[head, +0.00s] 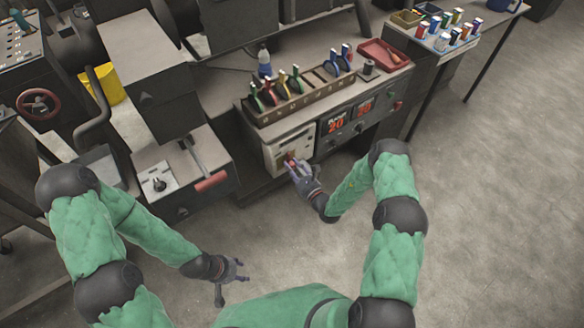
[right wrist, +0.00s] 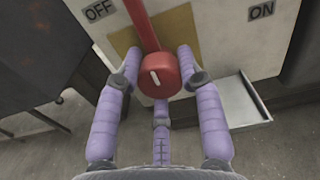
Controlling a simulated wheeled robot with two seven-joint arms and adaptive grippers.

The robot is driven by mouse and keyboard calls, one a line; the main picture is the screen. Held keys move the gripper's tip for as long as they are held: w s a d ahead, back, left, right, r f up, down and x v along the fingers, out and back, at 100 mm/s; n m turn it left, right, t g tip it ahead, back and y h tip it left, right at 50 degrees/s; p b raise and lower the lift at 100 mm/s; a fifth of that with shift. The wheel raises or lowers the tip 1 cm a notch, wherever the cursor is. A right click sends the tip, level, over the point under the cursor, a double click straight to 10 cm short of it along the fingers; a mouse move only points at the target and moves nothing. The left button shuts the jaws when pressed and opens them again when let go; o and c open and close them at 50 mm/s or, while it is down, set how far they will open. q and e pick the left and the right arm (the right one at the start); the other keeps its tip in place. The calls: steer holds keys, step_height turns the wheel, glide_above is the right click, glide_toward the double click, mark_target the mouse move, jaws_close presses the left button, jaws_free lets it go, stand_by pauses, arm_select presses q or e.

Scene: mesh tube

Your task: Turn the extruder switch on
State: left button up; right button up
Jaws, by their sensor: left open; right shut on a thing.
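The extruder switch is a red lever with a round red knob (right wrist: 160,78) on a cream panel (right wrist: 215,40). An OFF label (right wrist: 99,11) is at the upper left of the panel and an ON label (right wrist: 262,10) at the upper right. The lever runs from the knob up and slightly left, its upper end cut off by the frame. My right gripper (right wrist: 158,62) has its purple fingers closed around the knob. In the head view this gripper (head: 296,168) is at the front of the switch box (head: 277,153). My left gripper (head: 240,270) is open and empty, low over the floor.
Right of the switch box are red number displays (head: 337,124) on the machine front. Above is a wooden rack (head: 300,100) with several coloured-handled tools, and a red tray (head: 384,55). The floor at right is clear.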

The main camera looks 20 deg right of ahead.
steer(key=m+p, duration=0.1)
steer(key=m, duration=0.3)
steer(key=shift+r, duration=0.1)
steer(key=m+p, duration=0.1)
steer(key=m, duration=0.3)
steer(key=shift+m, duration=0.3)
steer(key=m, duration=0.4)
steer(key=shift+p, duration=0.4)
steer(key=shift+d+m, duration=0.1)
steer(key=shift+m, duration=2.4)
steer(key=o, duration=1.2)
steer(key=shift+c, duration=0.2)
